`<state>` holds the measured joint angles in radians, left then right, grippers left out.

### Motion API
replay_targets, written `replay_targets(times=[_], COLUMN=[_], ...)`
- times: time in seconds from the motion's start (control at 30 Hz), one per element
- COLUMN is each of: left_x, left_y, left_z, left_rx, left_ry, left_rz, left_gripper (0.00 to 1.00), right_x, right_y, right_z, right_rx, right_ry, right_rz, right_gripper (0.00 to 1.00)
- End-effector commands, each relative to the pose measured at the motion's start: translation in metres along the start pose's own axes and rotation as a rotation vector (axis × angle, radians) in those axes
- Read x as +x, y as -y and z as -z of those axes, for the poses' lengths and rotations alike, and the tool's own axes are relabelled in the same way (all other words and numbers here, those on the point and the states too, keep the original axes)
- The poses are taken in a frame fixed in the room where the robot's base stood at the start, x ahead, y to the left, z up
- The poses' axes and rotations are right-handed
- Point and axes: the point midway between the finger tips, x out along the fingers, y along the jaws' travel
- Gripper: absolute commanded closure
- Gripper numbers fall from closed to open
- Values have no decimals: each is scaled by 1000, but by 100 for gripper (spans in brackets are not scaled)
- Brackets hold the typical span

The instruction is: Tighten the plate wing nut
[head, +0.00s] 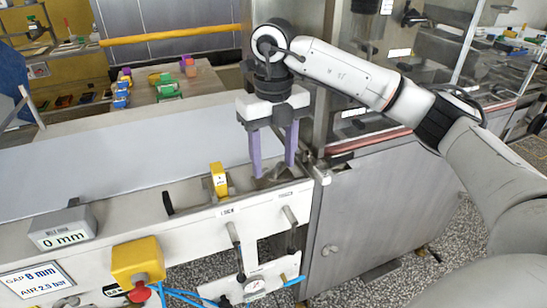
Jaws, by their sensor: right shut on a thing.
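My right gripper (273,172) comes in from the upper right and points down over the machine's front rail. Its two purple fingers reach to a small grey metal piece, the plate wing nut (272,174), and are shut on it. The fingers hide much of the nut, so its exact angle and how tightly it sits cannot be told. A yellow tagged block (218,180) stands on the rail just left of the fingers. My left gripper is not in view.
Two levers (290,217) stick out of the rail's front below the gripper. A grey readout box (63,230) marked 0 mm and a yellow box with a red button (137,262) are at left. A steel cabinet (385,205) stands at right.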

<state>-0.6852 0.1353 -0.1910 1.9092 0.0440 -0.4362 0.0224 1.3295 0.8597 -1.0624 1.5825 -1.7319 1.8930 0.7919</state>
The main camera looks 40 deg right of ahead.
Motion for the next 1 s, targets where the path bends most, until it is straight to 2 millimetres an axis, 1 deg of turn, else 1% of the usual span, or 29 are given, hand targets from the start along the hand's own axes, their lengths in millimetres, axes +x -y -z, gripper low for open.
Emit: replay_targets(times=[0.57, 0.6, 0.67, 0.7, 1.0], left_x=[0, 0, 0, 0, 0], left_y=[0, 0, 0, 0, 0], left_z=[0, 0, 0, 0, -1], left_rx=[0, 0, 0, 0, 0], left_ry=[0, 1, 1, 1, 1], left_rz=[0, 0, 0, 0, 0], left_gripper=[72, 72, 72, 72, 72], right_x=[-1, -1, -1, -1, -2], right_y=[0, 0, 0, 0, 0], right_z=[0, 0, 0, 0, 0], right_rx=[0, 0, 0, 0, 0], right_ry=[2, 2, 2, 2, 2], right_rz=[0, 0, 0, 0, 0], right_gripper=[72, 44, 34, 31, 31])
